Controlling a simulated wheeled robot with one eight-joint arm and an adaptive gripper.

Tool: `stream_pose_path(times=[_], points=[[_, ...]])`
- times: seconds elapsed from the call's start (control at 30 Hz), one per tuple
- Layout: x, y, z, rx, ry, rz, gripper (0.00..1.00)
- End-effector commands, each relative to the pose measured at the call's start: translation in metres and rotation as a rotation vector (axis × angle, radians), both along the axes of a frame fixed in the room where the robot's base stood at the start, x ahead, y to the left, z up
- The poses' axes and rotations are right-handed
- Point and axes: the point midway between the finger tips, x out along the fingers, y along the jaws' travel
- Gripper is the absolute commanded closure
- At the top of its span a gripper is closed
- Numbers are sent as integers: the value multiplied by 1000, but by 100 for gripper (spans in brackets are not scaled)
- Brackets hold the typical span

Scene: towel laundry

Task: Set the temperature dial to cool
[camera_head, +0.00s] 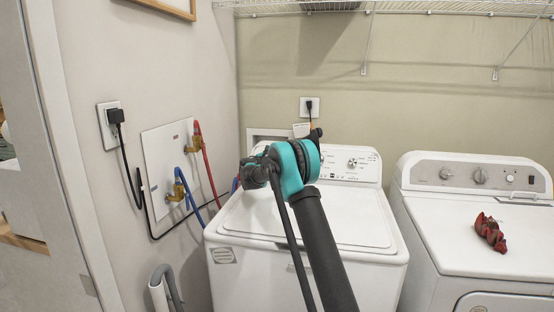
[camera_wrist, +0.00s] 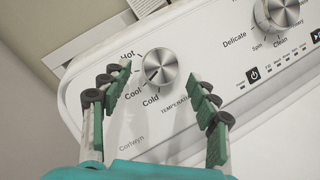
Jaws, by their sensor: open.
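The temperature dial (camera_wrist: 159,67) is a round silver knob on the washer's white panel in the wrist view. Hot, Cool and Cold are printed along its left side, from top to bottom, with TEMPERATURE partly readable below. A dark mark shows on the knob's lower left face, but I cannot tell exactly which label it points to. My gripper (camera_wrist: 160,80) is open, its green-padded fingers to the left and right of the dial's lower part. I cannot tell whether they touch it. In the head view my arm hides the gripper and much of the panel's left part.
Another knob (camera_wrist: 277,12), with Delicate and Clean labels, and a power button (camera_wrist: 253,75) lie to the right. The washer (camera_head: 330,220) stands beside a second machine (camera_head: 470,235) with a dark red cloth (camera_head: 490,232) on top. A wire shelf (camera_head: 420,7) hangs above.

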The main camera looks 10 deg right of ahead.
Motion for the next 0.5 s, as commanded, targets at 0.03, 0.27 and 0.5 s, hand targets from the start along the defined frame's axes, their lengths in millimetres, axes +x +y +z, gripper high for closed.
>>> stream_pose_path(times=[0.03, 0.27, 0.5], points=[[-8, 7, 1, 0, 0, 3, 39], [-47, 33, 5, 0, 0, 4, 39], [-77, 54, 8, 0, 0, 1, 39]])
